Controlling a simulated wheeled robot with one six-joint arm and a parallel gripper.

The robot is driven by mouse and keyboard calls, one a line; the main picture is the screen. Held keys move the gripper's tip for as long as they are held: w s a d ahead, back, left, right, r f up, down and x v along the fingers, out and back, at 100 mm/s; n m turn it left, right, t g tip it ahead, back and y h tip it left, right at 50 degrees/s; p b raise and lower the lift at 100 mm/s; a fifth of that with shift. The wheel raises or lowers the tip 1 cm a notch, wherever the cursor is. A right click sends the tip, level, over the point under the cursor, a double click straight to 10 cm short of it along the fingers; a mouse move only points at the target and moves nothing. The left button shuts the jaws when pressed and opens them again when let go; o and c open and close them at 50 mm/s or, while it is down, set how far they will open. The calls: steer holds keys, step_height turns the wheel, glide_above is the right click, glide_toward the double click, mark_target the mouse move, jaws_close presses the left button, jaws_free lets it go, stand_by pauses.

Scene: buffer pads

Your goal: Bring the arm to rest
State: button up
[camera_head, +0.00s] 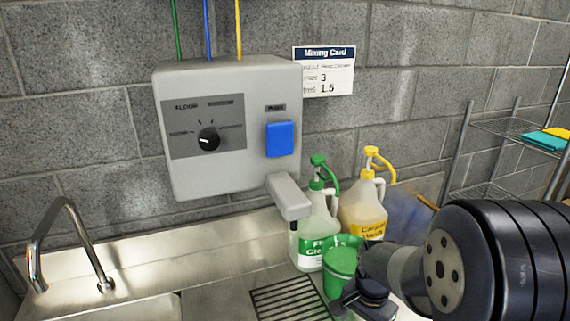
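My arm comes in from the lower right. My gripper (366,297) shows as a small dark shape low in the view, in front of the counter. Its fingers are small and partly cut off at the lower edge, so I cannot tell whether they are open or shut. A green cup (339,268) stands just left of and behind the gripper. I cannot tell whether the two touch.
A dispenser box (183,180) with a dial and blue button hangs on the block wall. A green-labelled jug (310,250) and a yellow jug (362,220) stand behind the cup. A drain grate (288,298), faucet (70,212) and wire shelf (500,127) are nearby.

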step_height(320, 180, down, 11)
steer(key=shift+r, duration=0.25)
stand_by(0.3)
